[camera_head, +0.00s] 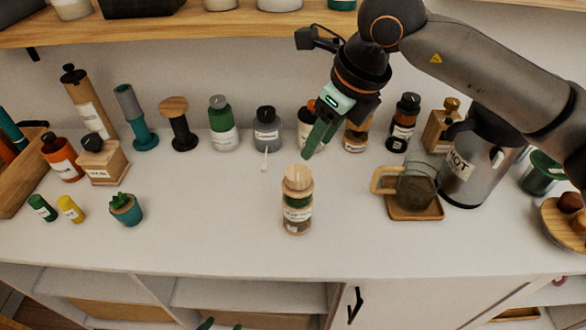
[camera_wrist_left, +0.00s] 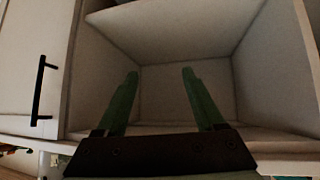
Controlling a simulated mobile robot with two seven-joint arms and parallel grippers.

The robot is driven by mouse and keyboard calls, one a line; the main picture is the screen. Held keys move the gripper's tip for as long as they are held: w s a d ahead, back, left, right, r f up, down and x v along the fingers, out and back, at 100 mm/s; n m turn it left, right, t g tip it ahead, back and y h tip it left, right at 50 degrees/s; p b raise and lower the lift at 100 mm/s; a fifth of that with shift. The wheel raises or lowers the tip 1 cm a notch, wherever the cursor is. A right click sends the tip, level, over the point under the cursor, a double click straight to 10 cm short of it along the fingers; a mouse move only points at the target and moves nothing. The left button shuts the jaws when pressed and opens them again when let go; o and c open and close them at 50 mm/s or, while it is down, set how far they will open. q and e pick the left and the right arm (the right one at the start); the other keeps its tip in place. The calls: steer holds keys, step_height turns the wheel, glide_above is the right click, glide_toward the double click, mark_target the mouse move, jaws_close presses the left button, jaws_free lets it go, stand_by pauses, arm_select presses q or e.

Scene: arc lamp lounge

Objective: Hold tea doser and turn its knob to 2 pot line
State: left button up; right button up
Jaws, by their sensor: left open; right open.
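The tea doser (camera_head: 297,214) seems to be the upright jar with green and brown bands and white labels, standing near the counter's front middle. Its pale wooden knob (camera_head: 298,177) is on top; the line markings are too small to read. My right gripper (camera_head: 311,152) is open and empty, above and behind the doser, apart from it. My left gripper barely shows at the bottom edge of the head view, below the counter. In the left wrist view the left gripper (camera_wrist_left: 160,72) is open and empty, facing an empty cabinet compartment.
A glass pitcher on a wooden coaster (camera_head: 415,213) and a steel HOT jug (camera_head: 472,165) stand right of the doser. Several bottles line the back. A small potted plant (camera_head: 125,208) stands left. The counter (camera_head: 210,225) around the doser is clear. A shelf (camera_head: 180,27) hangs above.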

mark_target(288, 206)
arm_select(q)
steer(key=o, duration=0.4)
steer(key=a+r, duration=0.1)
steer(key=r, duration=0.1)
steer(key=w+a+r+n+t, duration=0.1)
steer(key=a+r, duration=0.1)
steer(key=r, duration=0.1)
steer(key=a+r+n+t, duration=0.1)
steer(key=r, duration=0.2)
steer(key=shift+w+a+r+h, duration=0.1)
steer(key=shift+w+a+h, duration=0.15)
steer(key=shift+w+h, duration=0.15)
step_height(288, 206, up, 8)
steer(key=w+n+t+h, duration=0.1)
steer(key=w+t, duration=0.1)
steer(key=w+d+r+m+t+h, duration=0.1)
steer(key=w+d+r+m+h, duration=0.25)
steer(key=d, duration=0.35)
steer(key=w+d+r+m+t+h, duration=0.1)
steer(key=w+d+r+m+h, duration=0.2)
steer(key=d, duration=0.4)
steer(key=shift+m+y, duration=0.35)
steer(key=shift+m, duration=0.3)
steer(key=x, duration=1.2)
steer(key=shift+d+f, duration=0.15)
steer(key=shift+f, duration=0.1)
